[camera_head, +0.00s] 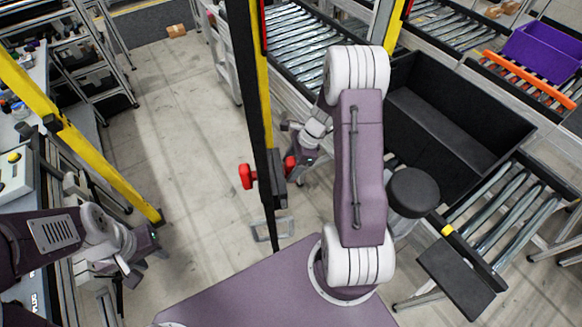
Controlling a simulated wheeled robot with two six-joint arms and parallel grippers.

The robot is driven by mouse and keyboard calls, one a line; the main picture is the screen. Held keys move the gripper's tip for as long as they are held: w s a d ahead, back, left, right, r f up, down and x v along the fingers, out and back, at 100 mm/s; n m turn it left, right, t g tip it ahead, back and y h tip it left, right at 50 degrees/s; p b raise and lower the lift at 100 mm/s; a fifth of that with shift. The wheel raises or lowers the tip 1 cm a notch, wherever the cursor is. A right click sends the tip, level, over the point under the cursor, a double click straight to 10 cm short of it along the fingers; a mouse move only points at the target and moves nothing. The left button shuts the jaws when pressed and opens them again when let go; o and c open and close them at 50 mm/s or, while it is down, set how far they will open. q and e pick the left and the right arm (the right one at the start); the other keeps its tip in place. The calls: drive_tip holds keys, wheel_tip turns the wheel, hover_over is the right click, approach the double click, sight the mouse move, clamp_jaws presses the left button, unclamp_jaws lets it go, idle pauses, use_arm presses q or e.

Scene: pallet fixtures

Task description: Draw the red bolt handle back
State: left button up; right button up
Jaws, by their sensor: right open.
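The red bolt handle (247,176) sticks out to the left of a dark upright post (262,120) with a yellow side, at mid-picture. My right gripper (299,166) is open, close to the right side of the post beside this second red part. Its fingertips are partly hidden, and I cannot tell whether it touches anything. My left gripper (128,272) is low at the left, well away from the handle; its fingers are too unclear to judge.
A black bin (455,120) stands right of my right arm, near roller conveyors (505,215). A purple crate (540,52) is at upper right. A yellow rail (85,145) and a workbench are at left.

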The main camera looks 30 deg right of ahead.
drive_tip(key=shift+w+f, duration=0.1)
drive_tip(key=shift+s+r, duration=0.2)
drive_tip(key=shift+r, duration=0.2)
drive_tip(key=w+v, duration=0.1)
drive_tip(key=v, duration=0.7)
drive_tip(key=shift+s+d+b, duration=0.2)
drive_tip(key=shift+s+b, duration=0.1)
drive_tip(key=shift+s, duration=0.1)
